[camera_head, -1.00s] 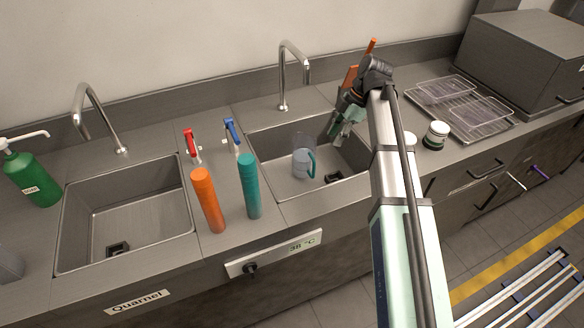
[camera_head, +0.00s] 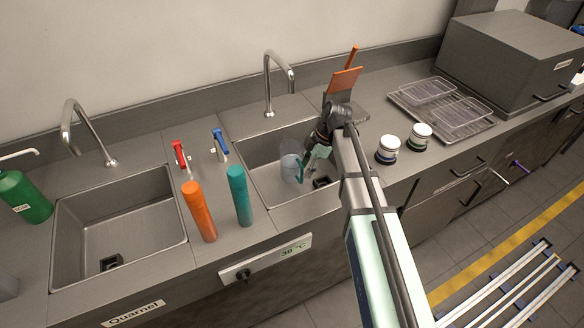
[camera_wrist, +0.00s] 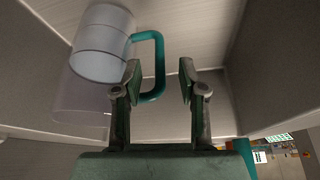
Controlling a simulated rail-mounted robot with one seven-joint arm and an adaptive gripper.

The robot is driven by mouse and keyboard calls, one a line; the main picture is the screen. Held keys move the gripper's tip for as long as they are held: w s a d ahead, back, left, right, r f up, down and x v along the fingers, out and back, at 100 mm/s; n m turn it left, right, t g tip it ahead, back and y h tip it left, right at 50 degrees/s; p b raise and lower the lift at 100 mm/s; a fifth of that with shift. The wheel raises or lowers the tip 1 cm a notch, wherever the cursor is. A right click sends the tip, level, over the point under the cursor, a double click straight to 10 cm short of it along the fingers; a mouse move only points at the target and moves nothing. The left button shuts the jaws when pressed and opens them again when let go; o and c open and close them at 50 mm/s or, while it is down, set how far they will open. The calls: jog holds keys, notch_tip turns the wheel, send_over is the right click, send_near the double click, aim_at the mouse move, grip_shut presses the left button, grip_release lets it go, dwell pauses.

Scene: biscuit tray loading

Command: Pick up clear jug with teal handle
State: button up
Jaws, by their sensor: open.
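The clear jug (camera_head: 289,163) with a teal handle (camera_head: 304,172) stands in the right sink (camera_head: 262,183). In the wrist view the jug (camera_wrist: 98,50) is at the upper left. Its teal handle (camera_wrist: 158,70) reaches into the space between my fingertips. My gripper (camera_head: 311,162) is inside the right sink at the jug's right side. In the wrist view my gripper (camera_wrist: 159,82) is open, one finger on each side of the handle's outer part. The left finger is close to the jug wall; I cannot tell whether it touches.
Sink walls surround the jug closely. An orange bottle (camera_head: 199,212) and a teal bottle (camera_head: 240,197) stand left of the sink, and a faucet (camera_head: 268,85) behind it. Two white-lidded jars (camera_head: 388,149) (camera_head: 420,137) and a wire rack (camera_head: 445,108) are on the right counter.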

aim_at(302, 183)
jog(key=shift+p+x, duration=1)
jog(key=shift+x, duration=1.55)
jog(key=shift+d, duration=0.15)
grip_shut()
